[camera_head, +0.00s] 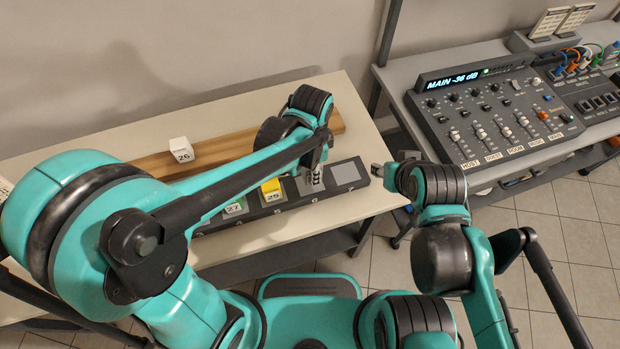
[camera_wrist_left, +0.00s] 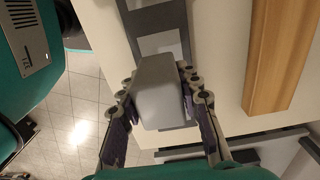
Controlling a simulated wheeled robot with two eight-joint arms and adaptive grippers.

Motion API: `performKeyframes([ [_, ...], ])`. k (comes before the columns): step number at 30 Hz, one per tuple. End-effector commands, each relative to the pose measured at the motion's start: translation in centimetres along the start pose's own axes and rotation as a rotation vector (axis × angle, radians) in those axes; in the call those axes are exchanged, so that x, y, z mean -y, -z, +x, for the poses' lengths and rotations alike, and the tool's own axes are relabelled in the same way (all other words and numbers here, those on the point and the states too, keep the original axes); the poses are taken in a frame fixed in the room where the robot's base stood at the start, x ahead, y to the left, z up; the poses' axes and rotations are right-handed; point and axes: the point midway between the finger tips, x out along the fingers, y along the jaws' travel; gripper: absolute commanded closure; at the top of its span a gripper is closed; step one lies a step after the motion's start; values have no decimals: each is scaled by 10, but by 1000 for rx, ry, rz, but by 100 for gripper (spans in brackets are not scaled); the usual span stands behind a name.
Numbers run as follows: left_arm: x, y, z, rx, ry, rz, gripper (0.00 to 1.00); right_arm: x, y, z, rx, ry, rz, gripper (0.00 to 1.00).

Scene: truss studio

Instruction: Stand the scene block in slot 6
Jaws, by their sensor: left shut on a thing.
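My left gripper (camera_head: 316,176) is over the right end of the dark slot rack (camera_head: 327,188). In the left wrist view the gripper (camera_wrist_left: 162,100) is shut on a plain light grey block (camera_wrist_left: 160,92). Its marked face is not visible, and I cannot tell whether its underside touches the rack. The rack also shows in the wrist view (camera_wrist_left: 152,18), with a bare grey slot (camera_wrist_left: 160,43) beyond the block. In the head view the rightmost slot (camera_head: 345,173) is bare. My right gripper (camera_head: 383,174) is empty, right of the rack; its jaw opening is unclear.
A white block 26 (camera_head: 181,150) sits by the wooden rail (camera_head: 222,147) behind. The mixer table (camera_head: 393,83) stands to the right, across a gap.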

Motion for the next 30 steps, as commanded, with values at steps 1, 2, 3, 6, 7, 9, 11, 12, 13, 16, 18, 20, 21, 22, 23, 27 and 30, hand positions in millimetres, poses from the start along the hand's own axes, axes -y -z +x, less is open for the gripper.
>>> performKeyframes([
  [1, 3, -2, 3, 0, 0, -2, 98, 0, -1, 1, 0, 0, 0, 60],
  [2, 4, -2, 3, 0, 0, -1, 98, 0, -1, 1, 0, 0, 0, 60],
  [3, 5, -3, 5, 0, 0, 0, 97, 0, -1, 2, 0, 0, 0, 60],
  [6, 5, -3, 14, 0, 0, 1, 97, 0, -4, 5, 0, 0, 0, 60],
  [7, 5, -3, 19, 0, 0, 1, 97, 0, -5, 7, 0, 0, 0, 60],
  [9, 5, -3, 31, 0, 0, 1, 97, 0, -8, 11, 0, 0, 0, 60],
  [11, 5, -3, 40, 0, 0, 1, 97, 0, -10, 14, 0, 0, 0, 60],
  [12, 5, -3, 44, 0, 0, 1, 97, 0, -11, 15, 0, 0, 0, 60],
  [13, 5, -3, 45, 0, 0, 1, 97, 0, -11, 16, 0, 0, 0, 60],
  [16, 5, -3, 43, 0, 0, 1, 97, 0, -10, 14, 0, 0, 0, 60],
  [18, 4, -3, 43, 0, 0, 1, 97, 0, -10, 14, 0, 0, 0, 60],
  [20, 4, -3, 43, 0, 0, 1, 97, 0, -10, 14, 0, 0, 0, 60],
  [21, 4, -3, 44, 0, 0, 1, 97, 0, -11, 15, 0, 0, 0, 60],
  [22, 4, -3, 45, 0, 0, 1, 97, 0, -11, 16, 0, 0, 0, 60],
  [23, 4, -3, 47, 0, 0, 1, 97, 0, -12, 17, 0, 0, 0, 60],
  [27, 4, -3, 46, 0, 0, 1, 46, 0, -12, 17, 0, 0, 0, 60],
  [30, 4, -3, 46, 0, 0, 1, 46, 0, -12, 16, 0, 0, 0, 60],
])
